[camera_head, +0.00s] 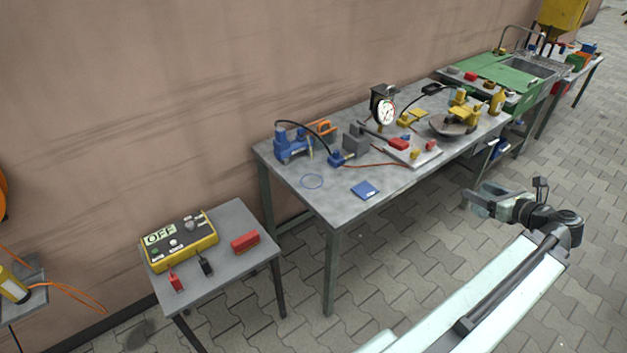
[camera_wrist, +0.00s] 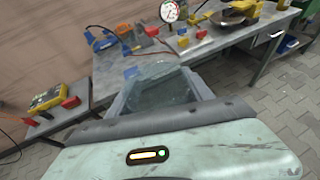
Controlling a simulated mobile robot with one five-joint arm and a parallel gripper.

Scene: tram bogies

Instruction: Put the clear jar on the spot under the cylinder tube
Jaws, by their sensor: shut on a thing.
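My gripper (camera_head: 476,201) is held out over the paved floor, to the right of the long grey workbench (camera_head: 330,205). It is shut on the clear jar (camera_wrist: 165,88), a see-through, faintly greenish vessel between the fingers in the wrist view. The jar is apart from the bench.
A blue flat pad (camera_head: 365,190) lies at the bench's front edge. A grey block, a dial gauge (camera_head: 385,112) and a tray with red parts (camera_head: 412,150) stand farther right. A small table (camera_head: 225,262) holds a yellow control box (camera_head: 180,243). The floor before the bench is clear.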

